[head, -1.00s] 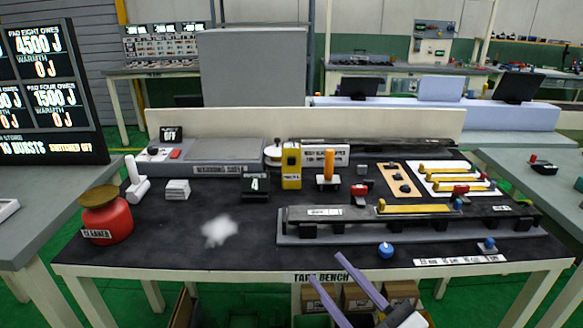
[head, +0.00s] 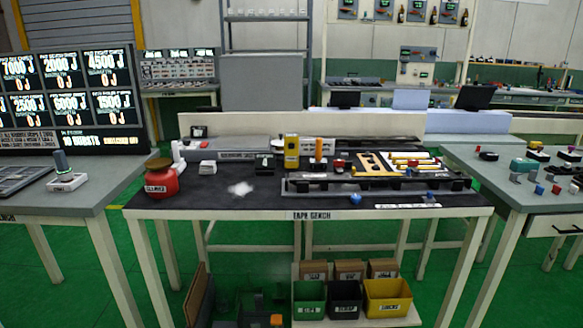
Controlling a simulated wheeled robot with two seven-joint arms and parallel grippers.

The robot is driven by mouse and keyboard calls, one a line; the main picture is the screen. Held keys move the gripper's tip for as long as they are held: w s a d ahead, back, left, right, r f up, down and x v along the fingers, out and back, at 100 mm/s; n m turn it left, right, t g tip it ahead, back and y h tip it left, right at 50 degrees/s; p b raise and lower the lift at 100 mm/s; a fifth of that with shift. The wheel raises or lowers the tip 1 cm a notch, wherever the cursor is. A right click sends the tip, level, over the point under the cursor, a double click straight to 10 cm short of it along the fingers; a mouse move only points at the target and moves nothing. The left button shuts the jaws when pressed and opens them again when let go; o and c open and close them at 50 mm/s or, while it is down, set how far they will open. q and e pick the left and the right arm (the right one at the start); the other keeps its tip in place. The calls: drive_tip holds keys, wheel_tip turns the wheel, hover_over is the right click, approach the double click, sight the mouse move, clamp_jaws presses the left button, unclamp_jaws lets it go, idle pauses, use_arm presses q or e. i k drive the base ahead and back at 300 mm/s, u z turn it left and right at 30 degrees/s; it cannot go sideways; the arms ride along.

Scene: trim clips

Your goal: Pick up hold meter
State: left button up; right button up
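A yellow upright device (head: 291,151) with a dark face stands toward the back middle of the tape bench (head: 250,214). It may be the hold meter, but its label is too small to read. An orange upright piece (head: 318,149) stands just to its right, and a small dark block (head: 264,163) is to its left. Neither of my grippers is in view, and nothing in view touches the yellow device.
A red jar (head: 161,181) stands at the bench's left end, and a long dark fixture (head: 375,186) lies on the right half. Side tables (head: 80,205) and (head: 490,180) flank the bench with gaps between. Bins (head: 387,298) stand below.

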sight(290, 155)
drive_tip(key=u, duration=0.85)
drive_tip(key=i, duration=1)
drive_tip(key=z, duration=0.35)
